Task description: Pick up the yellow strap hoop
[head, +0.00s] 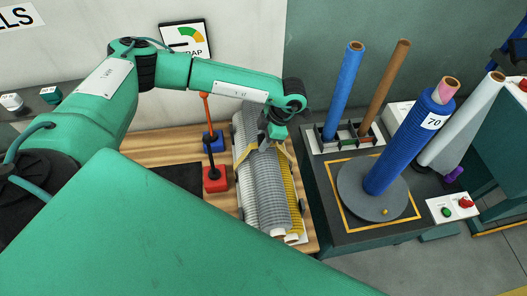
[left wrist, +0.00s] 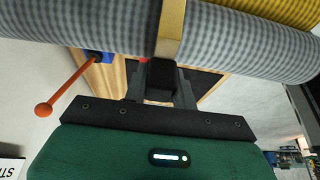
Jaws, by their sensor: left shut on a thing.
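The yellow strap hoop (left wrist: 170,30) runs as a flat band across a grey netting roll (left wrist: 90,28) in the left wrist view. In the head view a short slanting piece of the hoop (head: 286,155) shows beside my left gripper (head: 266,141), over the bundle of rolls. My left gripper reaches the hoop from above, and its fingers (left wrist: 162,85) are shut on the band. The bundle of grey rolls (head: 262,185) and a yellow roll (head: 291,185) lies on the wooden table. The far side of the hoop is hidden. My right gripper is not in view.
A lever with an orange ball (head: 205,95) and red and blue blocks stands left of the bundle. To the right, a dark bench (head: 345,237) bears a grey turntable (head: 350,190) with a blue roll (head: 405,145), and a rack with upright blue and brown tubes.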

